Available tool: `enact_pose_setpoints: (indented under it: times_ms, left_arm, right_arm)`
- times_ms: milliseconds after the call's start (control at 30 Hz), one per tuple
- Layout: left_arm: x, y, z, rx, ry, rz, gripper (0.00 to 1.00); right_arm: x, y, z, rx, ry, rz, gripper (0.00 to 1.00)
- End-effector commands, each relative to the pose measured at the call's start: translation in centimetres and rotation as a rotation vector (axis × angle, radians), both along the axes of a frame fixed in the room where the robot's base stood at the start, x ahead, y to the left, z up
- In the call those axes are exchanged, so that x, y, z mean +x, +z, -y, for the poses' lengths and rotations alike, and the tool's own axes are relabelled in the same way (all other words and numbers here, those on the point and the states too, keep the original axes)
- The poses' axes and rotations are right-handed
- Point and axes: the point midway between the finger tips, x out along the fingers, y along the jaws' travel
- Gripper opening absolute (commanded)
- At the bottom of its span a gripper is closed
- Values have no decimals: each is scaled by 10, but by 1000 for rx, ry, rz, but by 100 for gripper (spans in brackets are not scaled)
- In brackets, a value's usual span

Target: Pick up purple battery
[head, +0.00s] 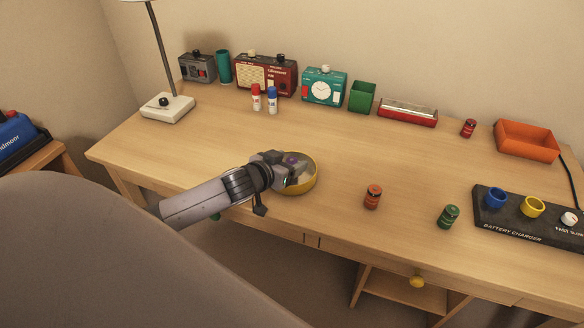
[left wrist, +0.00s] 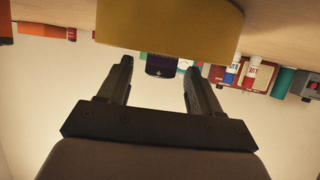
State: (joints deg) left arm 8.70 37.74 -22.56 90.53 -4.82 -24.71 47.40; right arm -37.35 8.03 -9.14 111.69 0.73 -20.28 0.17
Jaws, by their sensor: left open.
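The purple battery (head: 292,159) is in the yellow bowl (head: 306,187) near the desk's front edge, partly hidden by my gripper. In the left wrist view, which is upside down, the dark purple battery (left wrist: 160,66) shows past the rim of the bowl (left wrist: 170,32), which hides the rest of it. My left gripper (head: 284,168) is at the bowl, over its left side. Its two fingers (left wrist: 158,78) are open, and the battery appears between them in that view. I cannot tell whether they touch it. My right gripper is not in view.
An orange-red battery (head: 373,197) and a green battery (head: 448,216) stand right of the bowl. A black battery charger (head: 515,225) lies at the right. A lamp (head: 166,108), radio (head: 265,75), clock (head: 324,88) and orange tray (head: 526,140) line the back. A chair back (head: 120,250) fills the lower left.

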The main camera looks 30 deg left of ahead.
Motion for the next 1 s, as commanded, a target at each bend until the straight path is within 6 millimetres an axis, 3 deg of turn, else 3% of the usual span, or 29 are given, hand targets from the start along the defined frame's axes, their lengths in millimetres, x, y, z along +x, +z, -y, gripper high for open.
enact_pose_setpoints:
  times_ms: [200,467,533,667,1000]
  left_arm:
    - [15,-7,0,0,0,-1,64]
    - [16,-8,0,0,-1,-1,64]
    - [16,-8,0,0,-1,-1,48]
    - [16,-8,0,0,-1,-1,6]
    - [16,-5,0,0,-1,0,4]
  right_arm:
    - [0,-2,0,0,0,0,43]
    - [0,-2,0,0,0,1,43]
    - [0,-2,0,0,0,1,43]
    - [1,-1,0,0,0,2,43]
    - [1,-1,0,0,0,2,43]
